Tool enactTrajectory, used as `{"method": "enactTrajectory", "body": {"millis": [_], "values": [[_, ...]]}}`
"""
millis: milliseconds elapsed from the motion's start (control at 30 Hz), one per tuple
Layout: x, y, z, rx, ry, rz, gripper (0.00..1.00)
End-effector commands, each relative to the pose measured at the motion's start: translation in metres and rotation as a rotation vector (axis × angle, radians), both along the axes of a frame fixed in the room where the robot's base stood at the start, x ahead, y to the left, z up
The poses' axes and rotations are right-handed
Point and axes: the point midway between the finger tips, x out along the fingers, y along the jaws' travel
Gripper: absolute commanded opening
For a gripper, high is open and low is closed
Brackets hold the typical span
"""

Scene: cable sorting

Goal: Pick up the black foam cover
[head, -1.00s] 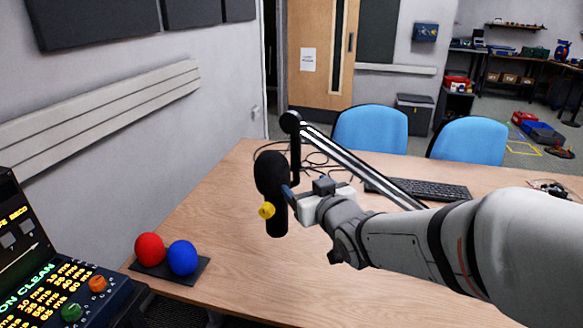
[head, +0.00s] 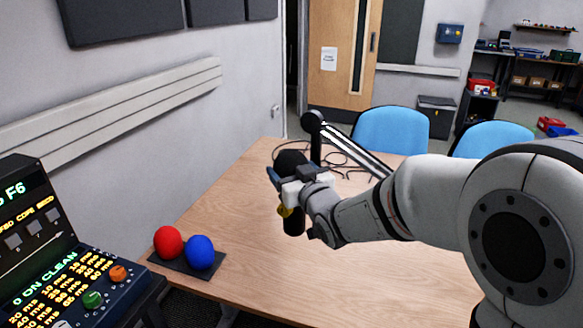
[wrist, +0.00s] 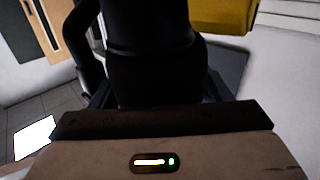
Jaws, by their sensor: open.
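The black foam cover (head: 291,158) is the rounded top of an upright black microphone (head: 294,222) above the wooden desk. My gripper (head: 281,174) is open at the foam's lower part in the head view and hides some of it. In the wrist view a large black rounded body (wrist: 155,45), the microphone or its foam, fills the space just ahead of my gripper. I cannot tell whether the fingers touch it. A yellow part (head: 284,210) on the microphone's side shows just below my gripper.
A black boom arm (head: 350,148) holds the microphone from behind. Loose cables (head: 345,160) lie on the desk (head: 250,235). A red ball (head: 168,241) and a blue ball (head: 201,251) sit on a dark plate at the near left edge, beside a control console (head: 60,255).

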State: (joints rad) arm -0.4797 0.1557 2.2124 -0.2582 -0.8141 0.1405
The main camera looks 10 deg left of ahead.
Motion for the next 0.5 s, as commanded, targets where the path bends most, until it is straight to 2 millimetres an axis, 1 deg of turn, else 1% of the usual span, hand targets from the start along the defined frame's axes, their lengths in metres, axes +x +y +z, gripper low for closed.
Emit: {"method": "enactTrajectory", "body": {"millis": [267, 500], "values": [[0.0023, 0.0017, 0.0001, 0.000, 0.000, 0.000, 0.70], [0.0022, 0.0015, 0.0000, 0.000, 0.000, -0.001, 0.50]]}}
